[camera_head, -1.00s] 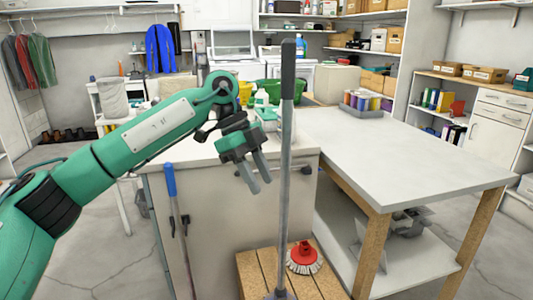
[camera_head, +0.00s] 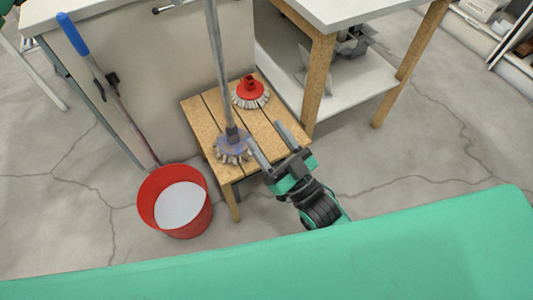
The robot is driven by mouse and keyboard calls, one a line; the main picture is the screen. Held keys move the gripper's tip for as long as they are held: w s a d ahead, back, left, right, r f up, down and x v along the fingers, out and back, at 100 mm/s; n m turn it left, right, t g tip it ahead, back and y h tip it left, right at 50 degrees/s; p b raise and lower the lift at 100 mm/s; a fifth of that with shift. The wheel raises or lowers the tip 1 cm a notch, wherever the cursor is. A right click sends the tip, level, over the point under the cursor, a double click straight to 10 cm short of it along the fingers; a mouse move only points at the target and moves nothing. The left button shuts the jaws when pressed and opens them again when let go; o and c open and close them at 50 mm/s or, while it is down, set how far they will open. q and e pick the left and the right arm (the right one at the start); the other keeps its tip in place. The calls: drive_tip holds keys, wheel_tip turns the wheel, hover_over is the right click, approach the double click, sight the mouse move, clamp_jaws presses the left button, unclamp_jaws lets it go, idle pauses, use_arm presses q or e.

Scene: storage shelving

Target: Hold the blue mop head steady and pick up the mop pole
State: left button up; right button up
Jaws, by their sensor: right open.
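The blue mop head (camera_head: 232,154), with pale bristles, sits on a wooden slatted stool (camera_head: 203,122). The grey mop pole (camera_head: 217,55) stands nearly upright in its socket; its upper end is out of view. My right gripper (camera_head: 265,132) is open with its fingers pointing toward the stool. Its left finger is close beside the mop head's right side; I cannot tell whether they touch. Nothing shows between the fingers. My left gripper is out of view; only a bit of green shows in the top left corner.
A red round brush (camera_head: 249,88) lies on the stool behind the mop head. A red bucket (camera_head: 150,208) stands on the floor at left, below a blue-handled pole (camera_head: 73,36) leaning by a cabinet. A wood-legged table (camera_head: 318,85) is behind right.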

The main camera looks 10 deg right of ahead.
drive_tip(key=w+a+f+n+g+y, duration=0.1)
drive_tip(key=w+a+f+n+g, duration=0.15)
drive_tip(key=f, duration=0.65)
drive_tip(key=g, duration=0.4)
approach(237, 141)
drive_tip(key=shift+n+h, duration=0.25)
drive_tip(key=shift+h, duration=0.15)
drive_tip(key=x, duration=1.1)
drive_tip(key=shift+w+a+r, duration=0.2)
drive_tip(key=shift+a+r, duration=0.05)
drive_tip(key=shift+a, duration=0.05)
